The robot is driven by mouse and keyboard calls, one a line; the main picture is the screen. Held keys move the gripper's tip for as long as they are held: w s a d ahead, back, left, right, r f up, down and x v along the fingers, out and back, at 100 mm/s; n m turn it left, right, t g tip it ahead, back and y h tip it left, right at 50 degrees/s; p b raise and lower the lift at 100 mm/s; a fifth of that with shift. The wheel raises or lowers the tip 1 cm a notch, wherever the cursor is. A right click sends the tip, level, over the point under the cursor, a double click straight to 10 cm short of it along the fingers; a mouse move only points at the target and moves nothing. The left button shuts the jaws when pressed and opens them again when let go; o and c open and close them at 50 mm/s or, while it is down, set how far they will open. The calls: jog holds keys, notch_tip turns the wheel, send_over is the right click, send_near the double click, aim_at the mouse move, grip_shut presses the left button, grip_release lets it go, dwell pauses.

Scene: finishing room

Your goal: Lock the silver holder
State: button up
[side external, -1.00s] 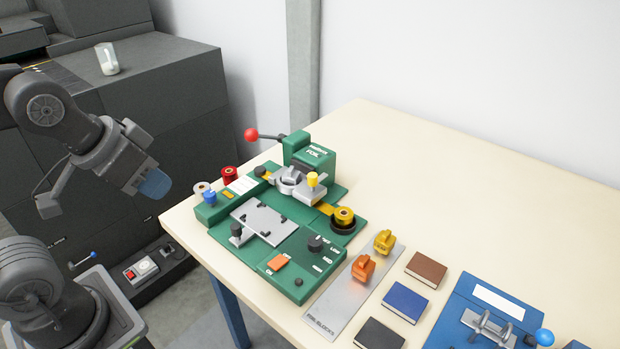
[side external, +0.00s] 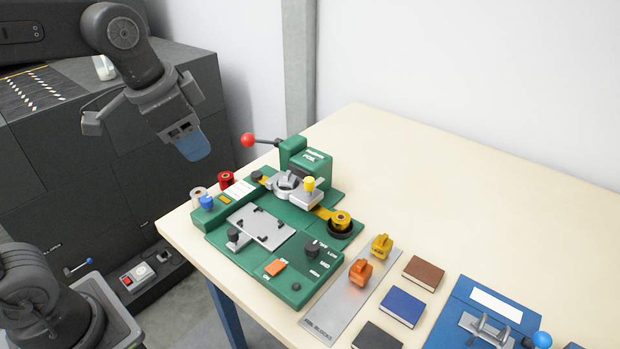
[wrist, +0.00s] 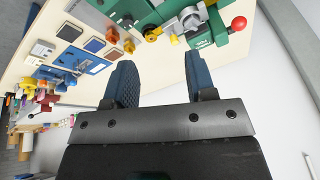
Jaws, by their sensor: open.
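The silver holder (side external: 286,187) is a grey metal block with a round opening, under the head of the green foil machine (side external: 311,158). A yellow knob (side external: 309,183) stands at its right end; I cannot tell whether it is locked. In the wrist view the holder (wrist: 187,18) shows near the top, beyond my fingers, partly blended with the machine. My gripper (side external: 196,146) is in the air left of the machine, above the table's left edge, apart from everything. Its blue fingers (wrist: 160,72) are open and empty in the wrist view.
A lever with a red ball (side external: 248,140) sticks out left of the machine head. Foil rolls and a gold spool (side external: 341,221) sit around it. Orange (side external: 360,272) and yellow blocks stand on a metal strip, beside several books and a blue fixture (side external: 465,304). The back right table is clear.

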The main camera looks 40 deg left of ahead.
jog(key=w+d+m+g, duration=0.2)
jog(key=w+m, duration=0.4)
jog(key=w, duration=0.7)
jog(key=m+g, duration=0.2)
jog(key=m, duration=0.4)
send_near(309, 179)
notch_tip(309, 179, down, 10)
jog(key=shift+r, duration=0.1)
jog(key=c, duration=0.9)
